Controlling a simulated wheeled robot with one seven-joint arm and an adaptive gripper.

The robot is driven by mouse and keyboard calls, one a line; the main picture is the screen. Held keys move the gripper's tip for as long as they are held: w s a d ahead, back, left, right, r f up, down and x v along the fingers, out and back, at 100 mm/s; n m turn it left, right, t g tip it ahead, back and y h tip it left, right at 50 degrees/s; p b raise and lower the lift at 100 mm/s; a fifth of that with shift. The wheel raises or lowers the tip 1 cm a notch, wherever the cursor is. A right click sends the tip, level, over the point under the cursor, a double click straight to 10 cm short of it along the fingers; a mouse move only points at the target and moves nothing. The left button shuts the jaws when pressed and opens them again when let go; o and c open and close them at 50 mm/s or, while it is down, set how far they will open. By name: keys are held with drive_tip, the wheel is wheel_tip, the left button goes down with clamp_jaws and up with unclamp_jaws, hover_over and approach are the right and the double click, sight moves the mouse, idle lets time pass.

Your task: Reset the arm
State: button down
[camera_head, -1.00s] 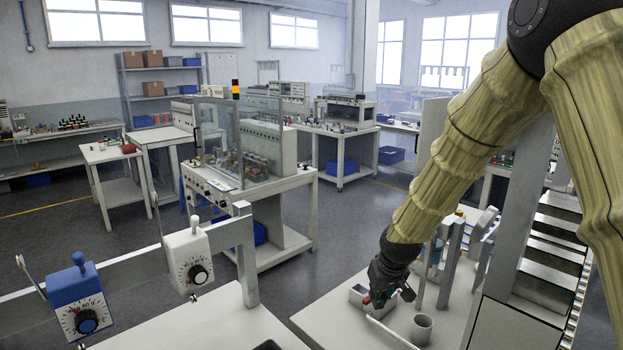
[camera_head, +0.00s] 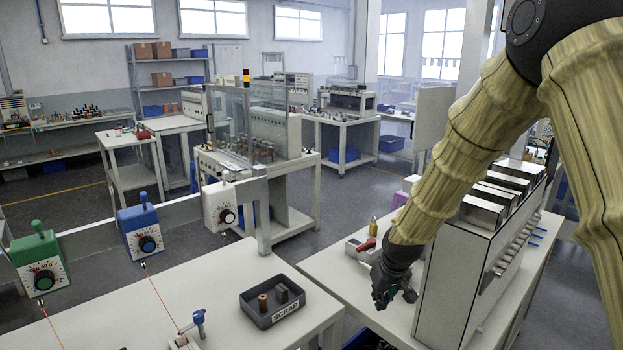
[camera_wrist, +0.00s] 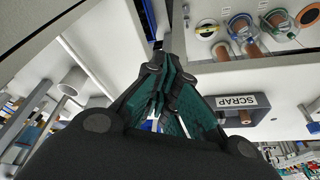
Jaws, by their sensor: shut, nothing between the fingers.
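My gripper (camera_head: 394,292) hangs at the end of my arm, pointing down over the white table at the right in the head view. In the wrist view my gripper's dark green fingers (camera_wrist: 166,78) come together at the tips with nothing between them. My arm comes down from the upper right and is bent. The head view shows no object touching the gripper.
A dark tray labelled SCRAP (camera_head: 272,318) holds small parts on the left bench (camera_head: 225,275). A grey machine (camera_head: 458,285) stands close right of my gripper. A red-handled item (camera_head: 366,245) lies behind it. Green (camera_head: 40,262) and blue (camera_head: 140,230) dial units hang at left.

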drive_tip(key=s+d+f+m+g+b, duration=0.2)
drive_tip(key=s+f, duration=2.1)
drive_tip(key=f, duration=0.3)
drive_tip(key=s+d+f, duration=0.1)
drive_tip(key=s+f, duration=0.3)
drive_tip(key=s, duration=0.8)
drive_tip(key=s+d+f+m+g+b, duration=0.1)
drive_tip(key=s+f, duration=0.4)
drive_tip(key=s, duration=0.7)
drive_tip(key=shift+s+d+f+g+h, duration=0.3)
drive_tip(key=shift+d+h, duration=0.1)
drive_tip(key=shift+d, duration=0.1)
drive_tip(key=shift+s+d, duration=0.1)
